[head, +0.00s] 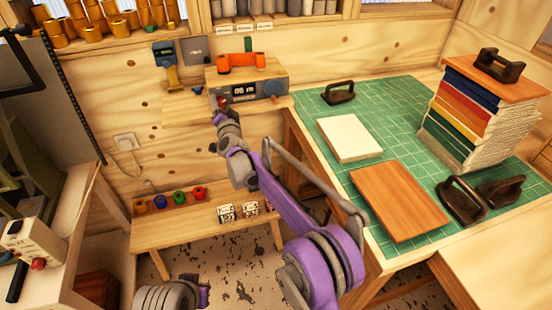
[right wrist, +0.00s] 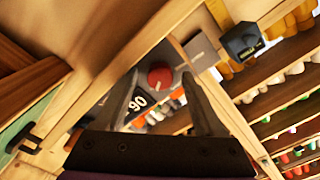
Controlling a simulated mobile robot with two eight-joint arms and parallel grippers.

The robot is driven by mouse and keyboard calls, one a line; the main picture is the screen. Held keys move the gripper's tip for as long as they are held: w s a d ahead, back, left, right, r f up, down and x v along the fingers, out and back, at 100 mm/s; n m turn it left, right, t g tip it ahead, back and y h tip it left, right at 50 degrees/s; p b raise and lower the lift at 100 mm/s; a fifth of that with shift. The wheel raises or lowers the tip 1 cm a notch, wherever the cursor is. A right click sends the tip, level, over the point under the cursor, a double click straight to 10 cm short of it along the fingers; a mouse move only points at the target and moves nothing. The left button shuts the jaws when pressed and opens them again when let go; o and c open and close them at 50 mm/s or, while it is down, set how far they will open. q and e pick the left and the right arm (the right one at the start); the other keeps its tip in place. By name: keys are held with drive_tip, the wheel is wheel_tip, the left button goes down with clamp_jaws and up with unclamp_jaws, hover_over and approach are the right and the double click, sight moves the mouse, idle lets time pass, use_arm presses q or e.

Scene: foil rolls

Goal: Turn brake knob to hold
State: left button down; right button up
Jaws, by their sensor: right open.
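A small machine with a dark front panel and a digit display (head: 243,93) stands on the wall shelf. A red knob (head: 223,102) sits at the left end of its front, and a darker round knob (head: 274,89) at the right end. My right gripper (head: 219,113) is right at the red knob and partly covers that end of the machine. In the right wrist view the red knob (right wrist: 160,76) shows between the two open fingers of my right gripper (right wrist: 159,82). I cannot tell whether they touch it.
The green-matted table (head: 379,98) stands to the right with a book stack (head: 478,118). A low bench (head: 180,234) is below.

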drive_tip(key=n, duration=0.4)
drive_tip(key=shift+f+b, duration=0.1)
drive_tip(key=shift+b, duration=0.2)
drive_tip(key=n, duration=0.5)
drive_tip(key=shift+d, duration=0.1)
drive_tip(key=s+d+g, duration=0.3)
drive_tip(key=s+d, duration=0.7)
drive_tip(key=s, duration=0.4)
drive_tip(key=s+d+f+g, duration=0.1)
drive_tip(key=s+d+g, duration=0.2)
drive_tip(key=s+d, duration=0.8)
drive_tip(key=shift+s+f+n+h, duration=0.25)
drive_tip(key=shift+s+n+h, duration=0.15)
drive_tip(key=shift+s, duration=1.1)
drive_tip(key=shift+d, duration=0.1)
drive_tip(key=s+d+f+m+g+h, duration=0.1)
drive_tip(key=s+d+f+g, duration=0.1)
drive_tip(key=s+d, duration=0.3)
drive_tip(key=s+d+f+m+g+h+p, duration=0.1)
drive_tip(key=s+d+f, duration=0.4)
drive_tip(key=s, duration=0.6)
drive_tip(key=s+d+f+m+g+h+p, duration=0.1)
drive_tip(key=s+d+f, duration=0.3)
drive_tip(key=s, duration=0.4)
drive_tip(key=shift+d+m+g+h, duration=0.5)
drive_tip(key=shift+d+g+h, duration=0.25)
drive_tip(key=shift+g+h, duration=0.15)
